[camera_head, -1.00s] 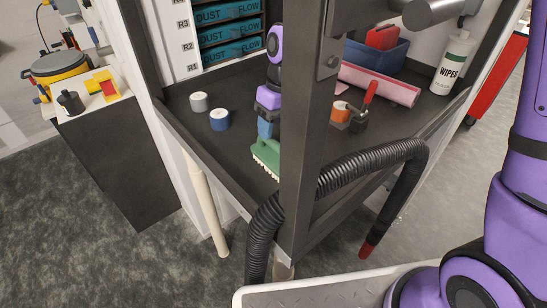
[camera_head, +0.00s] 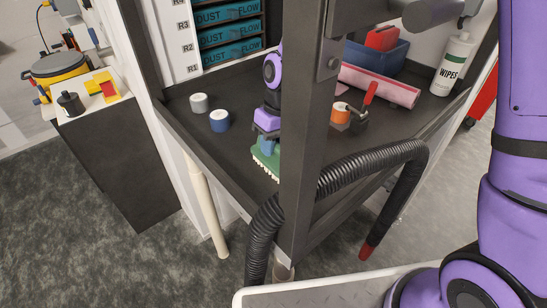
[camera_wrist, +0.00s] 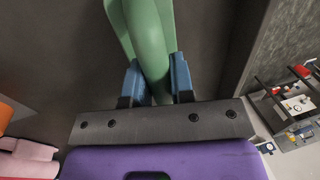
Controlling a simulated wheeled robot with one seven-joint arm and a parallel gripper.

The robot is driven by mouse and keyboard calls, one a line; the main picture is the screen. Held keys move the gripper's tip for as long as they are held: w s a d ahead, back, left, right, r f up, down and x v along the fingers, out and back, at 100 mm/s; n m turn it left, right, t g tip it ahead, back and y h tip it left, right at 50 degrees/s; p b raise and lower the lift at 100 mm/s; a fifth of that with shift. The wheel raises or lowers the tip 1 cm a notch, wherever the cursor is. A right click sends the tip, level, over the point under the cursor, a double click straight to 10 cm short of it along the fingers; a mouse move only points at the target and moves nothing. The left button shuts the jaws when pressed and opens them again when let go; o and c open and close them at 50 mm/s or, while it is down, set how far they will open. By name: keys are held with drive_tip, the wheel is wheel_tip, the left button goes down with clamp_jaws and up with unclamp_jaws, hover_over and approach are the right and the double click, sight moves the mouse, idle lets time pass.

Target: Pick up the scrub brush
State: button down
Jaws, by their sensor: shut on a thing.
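The scrub brush (camera_head: 266,162) is green with pale bristles. In the head view it is at the front-left part of the dark bench shelf, partly hidden behind the grey upright post. My gripper (camera_head: 267,146) is above it, with blue fingers pointing down. In the wrist view the brush's green handle (camera_wrist: 148,45) runs between the two blue fingers of my gripper (camera_wrist: 157,85), which are shut on it from both sides. I cannot tell whether the bristles touch the shelf.
The grey post (camera_head: 306,140) stands in front of my gripper. A black ribbed hose (camera_head: 345,170) loops past it. A blue tape roll (camera_head: 219,120) and a grey roll (camera_head: 199,103) lie to the left. An orange tape roll (camera_head: 340,112) and a pink roll (camera_head: 380,84) lie to the right.

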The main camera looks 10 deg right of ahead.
wheel_tip(320, 180, up, 18)
idle(0.6)
